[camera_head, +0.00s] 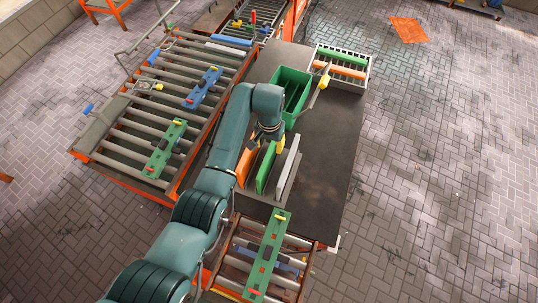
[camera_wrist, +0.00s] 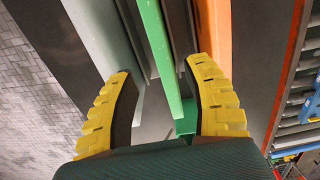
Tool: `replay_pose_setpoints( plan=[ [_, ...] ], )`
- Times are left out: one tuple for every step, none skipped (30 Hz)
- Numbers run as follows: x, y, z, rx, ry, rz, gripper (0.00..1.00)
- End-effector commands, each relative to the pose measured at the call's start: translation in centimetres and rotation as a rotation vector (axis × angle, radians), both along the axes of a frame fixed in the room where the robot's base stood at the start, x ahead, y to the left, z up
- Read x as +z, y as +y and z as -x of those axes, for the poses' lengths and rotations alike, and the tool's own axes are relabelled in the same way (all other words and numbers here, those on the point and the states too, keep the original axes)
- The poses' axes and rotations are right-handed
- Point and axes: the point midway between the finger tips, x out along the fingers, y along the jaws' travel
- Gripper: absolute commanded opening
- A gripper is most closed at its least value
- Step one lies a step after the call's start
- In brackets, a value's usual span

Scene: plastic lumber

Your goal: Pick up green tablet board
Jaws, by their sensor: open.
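A green board (camera_head: 265,168) stands on edge in a rack on the dark table, between an orange board and a grey board. In the wrist view the green board (camera_wrist: 157,50) runs lengthwise between the two yellow fingers of my open gripper (camera_wrist: 160,70). The fingers are apart and hold nothing; I cannot tell how far they are above the board. In the head view my gripper (camera_head: 279,146) is at the far end of the upright boards, partly hidden by my arm. Other green boards with small fittings lie on the left rollers (camera_head: 166,150) and the front rollers (camera_head: 268,250).
The grey board (camera_head: 286,165) and orange board (camera_head: 246,165) stand close on either side. A green bin (camera_head: 291,88) is just behind, and a grey crate (camera_head: 360,77) is farther back. The table's right side (camera_head: 325,165) is clear.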

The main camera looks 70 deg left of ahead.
Motion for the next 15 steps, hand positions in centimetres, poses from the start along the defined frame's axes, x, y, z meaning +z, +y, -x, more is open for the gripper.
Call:
replay_pose_setpoints(
  plan=[
    [-0.5, 0.0, 0.0, 0.0, 0.0, 0.0, 0.5],
    [-0.7, 0.0, 0.0, 0.0, -0.001, -0.001, 0.5],
    [-1.0, 0.0, 0.0, 0.0, -0.001, -0.001, 0.5],
    [-1.4, 0.0, 0.0, 0.0, 0.001, 0.001, 0.5],
    [-1.9, 0.0, 0.1, 0.0, 0.001, 0.002, 0.5],
    [-2.5, 0.0, 0.1, 0.0, 0.002, 0.002, 0.5],
    [-3.1, 0.1, 0.1, 0.0, 0.002, 0.002, 0.5],
    [-3.7, 0.1, 0.2, 0.0, 0.002, 0.002, 0.5],
    [-4.5, 0.1, 0.2, -0.001, 0.001, 0.002, 0.5],
    [-5.0, 0.1, 0.1, -0.001, 0.001, 0.001, 0.5],
    [-5.4, 0.2, 0.1, -0.001, 0.001, 0.001, 0.5],
    [-5.7, 0.2, 0.1, -0.001, -0.001, -0.002, 0.5],
    [-5.9, 0.2, 0.1, -0.001, -0.001, -0.001, 0.5],
    [-6.0, 0.2, 0.1, -0.001, -0.001, -0.001, 0.5],
    [-6.1, 0.2, 0.1, -0.001, -0.001, -0.002, 0.5]
  ],
)
